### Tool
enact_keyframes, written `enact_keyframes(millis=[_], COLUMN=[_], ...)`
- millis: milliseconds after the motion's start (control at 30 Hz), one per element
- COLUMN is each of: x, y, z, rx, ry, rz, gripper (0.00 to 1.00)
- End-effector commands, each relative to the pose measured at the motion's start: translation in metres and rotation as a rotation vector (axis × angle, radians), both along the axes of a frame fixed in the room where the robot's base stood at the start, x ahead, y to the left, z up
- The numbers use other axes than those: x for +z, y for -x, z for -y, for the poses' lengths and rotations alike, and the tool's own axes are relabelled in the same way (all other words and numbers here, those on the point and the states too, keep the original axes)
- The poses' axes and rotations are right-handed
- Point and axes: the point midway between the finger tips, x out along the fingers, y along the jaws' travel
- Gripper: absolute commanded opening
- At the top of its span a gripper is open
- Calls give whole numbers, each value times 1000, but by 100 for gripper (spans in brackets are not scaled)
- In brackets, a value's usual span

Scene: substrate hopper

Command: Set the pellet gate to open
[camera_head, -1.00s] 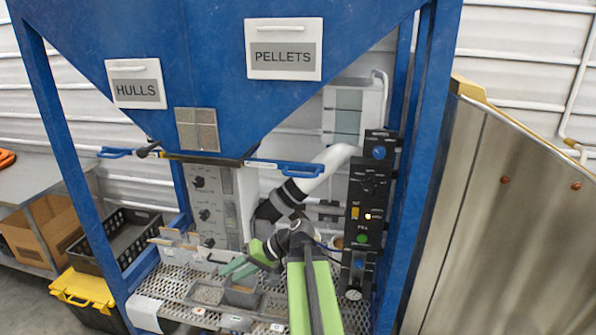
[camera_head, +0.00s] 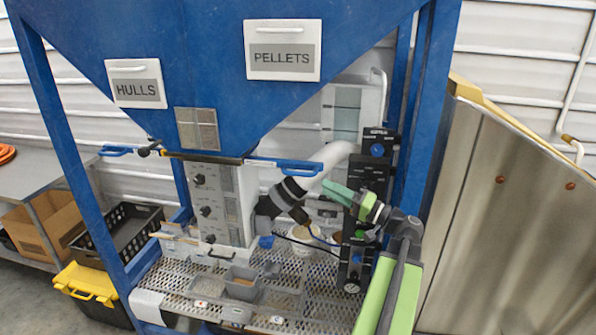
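The hopper's pellet side carries a white PELLETS label (camera_head: 283,50). Below it, a slide gate with a blue handle (camera_head: 290,167) sticks out to the right at the hopper's lower edge. On the other side a similar blue handle (camera_head: 116,151) sticks out to the left, under the HULLS label (camera_head: 136,84). My gripper (camera_head: 334,190) is raised to the right of the pellet handle and a little below it, pointing left, apart from the handle. Its green fingers overlap in this view, so their opening is unclear. No object shows between them.
A black control panel (camera_head: 368,180) stands close behind my gripper and is partly hidden by it. A white pipe (camera_head: 333,156) runs beside the handle. The blue frame post (camera_head: 424,120) is at the right. Small bins (camera_head: 241,283) sit on the perforated shelf below.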

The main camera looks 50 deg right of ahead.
Motion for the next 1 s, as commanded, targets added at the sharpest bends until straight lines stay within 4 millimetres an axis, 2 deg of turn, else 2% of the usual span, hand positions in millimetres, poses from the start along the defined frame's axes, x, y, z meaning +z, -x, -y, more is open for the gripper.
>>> enact_keyframes(millis=[33,200,433,600,867,1000], x=[6,15,23,24,24,24], y=[-13,-55,-97,-110,-112,-112], z=[-3,-13,-23,-26,-27,-27], rx=[4,4,2,2,1,2], ry=[0,1,0,1,0,1], rz=[0,0,-1,-1,0,-1], gripper=[36,36,36,36,36,19])
